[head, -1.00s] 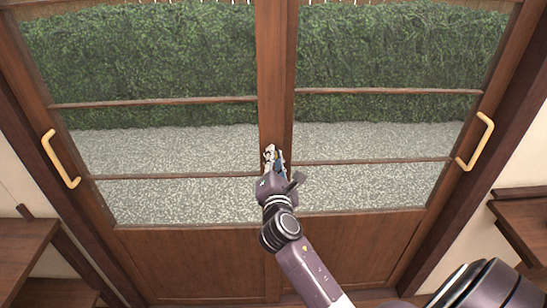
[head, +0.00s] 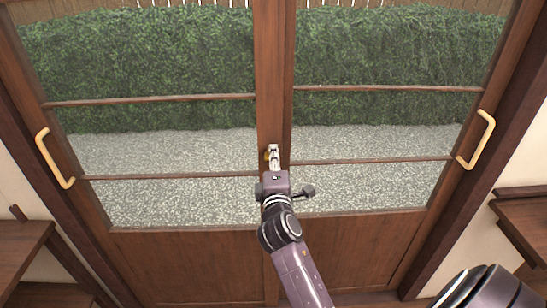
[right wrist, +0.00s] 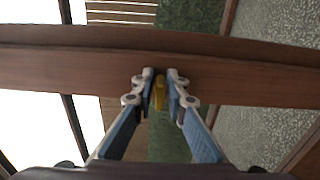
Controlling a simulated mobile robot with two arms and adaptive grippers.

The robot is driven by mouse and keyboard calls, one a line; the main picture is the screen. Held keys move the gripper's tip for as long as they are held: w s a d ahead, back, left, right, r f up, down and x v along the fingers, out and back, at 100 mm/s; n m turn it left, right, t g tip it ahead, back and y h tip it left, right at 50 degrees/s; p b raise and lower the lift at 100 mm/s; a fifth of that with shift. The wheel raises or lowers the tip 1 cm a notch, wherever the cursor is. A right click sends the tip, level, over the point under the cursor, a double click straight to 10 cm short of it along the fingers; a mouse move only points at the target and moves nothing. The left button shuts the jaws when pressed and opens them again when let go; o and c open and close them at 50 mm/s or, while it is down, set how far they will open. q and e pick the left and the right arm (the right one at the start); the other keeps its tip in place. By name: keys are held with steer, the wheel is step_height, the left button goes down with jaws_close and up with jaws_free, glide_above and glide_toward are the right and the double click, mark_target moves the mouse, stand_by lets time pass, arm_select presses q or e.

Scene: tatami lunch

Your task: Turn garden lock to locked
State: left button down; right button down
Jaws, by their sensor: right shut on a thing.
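The garden lock (right wrist: 159,93) is a small brass-yellow tab on the wooden middle stile (head: 273,60) of the glazed doors. In the right wrist view its visible part stands crosswise to the stile. My right gripper (head: 273,150) is at the stile, around mid-height of the glass. In the right wrist view its two fingers (right wrist: 159,84) are closed on the lock, one on each side. In the head view the gripper mostly hides the lock. My left gripper is in neither view.
Brass-coloured pull handles stand at the left (head: 54,158) and right (head: 476,140) door edges. Wooden shelves are at the lower left (head: 22,245) and right (head: 522,222). Gravel and a hedge (head: 150,65) lie behind the glass.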

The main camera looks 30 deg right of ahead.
steer(key=shift+f, duration=0.1)
stand_by(0.3)
steer(key=c, duration=1.9)
jaws_free()
steer(key=shift+c, duration=0.2)
steer(key=v, duration=0.7)
steer(key=shift+s, duration=0.25)
steer(key=shift+a, duration=0.15)
